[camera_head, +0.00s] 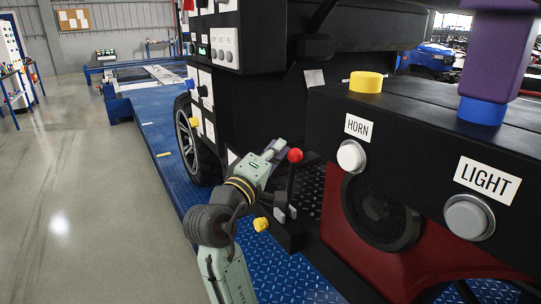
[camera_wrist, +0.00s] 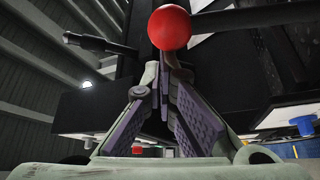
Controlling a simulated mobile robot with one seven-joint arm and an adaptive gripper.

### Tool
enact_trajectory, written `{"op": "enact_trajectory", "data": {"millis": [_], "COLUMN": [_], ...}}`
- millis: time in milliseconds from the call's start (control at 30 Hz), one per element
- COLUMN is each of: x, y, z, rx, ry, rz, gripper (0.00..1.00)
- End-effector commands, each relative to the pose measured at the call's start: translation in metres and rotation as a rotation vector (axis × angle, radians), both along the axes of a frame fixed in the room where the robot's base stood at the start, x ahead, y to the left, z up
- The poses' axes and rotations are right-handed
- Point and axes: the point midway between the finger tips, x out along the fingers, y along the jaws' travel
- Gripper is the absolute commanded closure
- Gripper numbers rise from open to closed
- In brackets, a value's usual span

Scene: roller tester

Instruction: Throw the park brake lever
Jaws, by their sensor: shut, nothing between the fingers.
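The lever with a round red knob (camera_head: 295,155) stands on a dark base at the machine's side, its black shaft rising nearly upright. I take it for the park brake lever; no label on it is readable. My gripper (camera_head: 279,148) is just left of the knob in the head view. In the wrist view, the fingers of my gripper (camera_wrist: 163,62) come together with nothing between them. The red knob (camera_wrist: 170,28) shows right at their tips there. I cannot tell whether the tips touch the knob or shaft. The shaft is mostly hidden in the wrist view.
A white HORN button (camera_head: 351,156) and a grey LIGHT button (camera_head: 469,216) are on the black panel to the right. A yellow button (camera_head: 366,82) is on top. A yellow knob (camera_head: 261,224) is below my wrist. A wheel (camera_head: 188,141) stands behind. The floor at left is clear.

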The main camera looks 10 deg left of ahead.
Motion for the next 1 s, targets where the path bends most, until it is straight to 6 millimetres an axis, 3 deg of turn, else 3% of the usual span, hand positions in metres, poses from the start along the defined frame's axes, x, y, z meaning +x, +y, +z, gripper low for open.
{"op": "enact_trajectory", "data": {"millis": [500,1000], "x": [-0.04,-0.05], "y": [-0.043,-0.053], "z": [-0.018,-0.019], "rx": [0.223,0.277], "ry": [-0.222,-0.276], "rz": [0.001,0.001], "gripper": [1.0,1.0]}}
